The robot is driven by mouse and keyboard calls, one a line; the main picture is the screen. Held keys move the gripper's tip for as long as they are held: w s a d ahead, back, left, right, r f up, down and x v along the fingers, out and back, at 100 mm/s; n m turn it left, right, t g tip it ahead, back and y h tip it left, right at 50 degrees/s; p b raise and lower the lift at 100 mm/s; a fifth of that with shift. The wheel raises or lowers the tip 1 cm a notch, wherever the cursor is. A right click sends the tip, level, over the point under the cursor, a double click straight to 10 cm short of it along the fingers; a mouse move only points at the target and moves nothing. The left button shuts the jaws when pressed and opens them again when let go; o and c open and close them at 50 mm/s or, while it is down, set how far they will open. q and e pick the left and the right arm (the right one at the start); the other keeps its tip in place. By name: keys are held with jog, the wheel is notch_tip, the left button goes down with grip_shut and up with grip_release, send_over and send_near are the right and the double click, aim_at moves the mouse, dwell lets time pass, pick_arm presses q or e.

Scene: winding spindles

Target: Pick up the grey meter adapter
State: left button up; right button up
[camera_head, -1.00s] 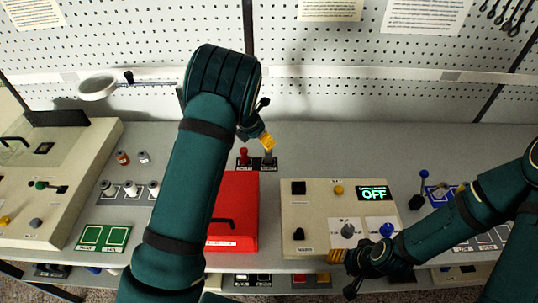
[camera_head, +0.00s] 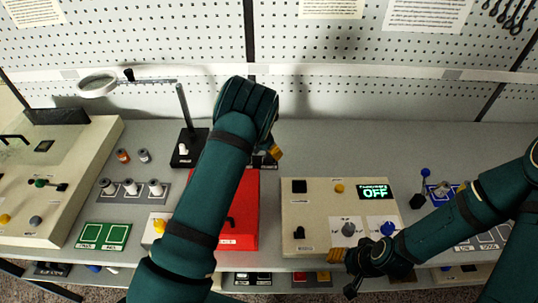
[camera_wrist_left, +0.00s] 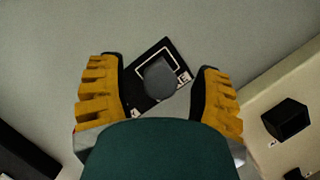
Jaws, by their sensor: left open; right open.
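The grey meter adapter (camera_wrist_left: 159,79) shows from above in the left wrist view as a dark grey round piece on a black, white-outlined plate (camera_wrist_left: 139,68). My left gripper (camera_head: 276,153) is open, with its yellow fingers on either side of the adapter in that view. A gap shows on both sides, and I cannot tell the height left between them. In the head view my left arm and gripper hide the adapter. My right gripper (camera_head: 341,257) is open and empty at the front edge of the cream control box (camera_head: 315,222).
A red case (camera_head: 240,225) stands in front of the adapter plate, partly under my left arm. A black stand with a post (camera_head: 184,110) is left of the arm. Bare grey bench (camera_head: 340,150) lies behind the control box.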

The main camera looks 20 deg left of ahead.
pick_arm(q)
grip_shut()
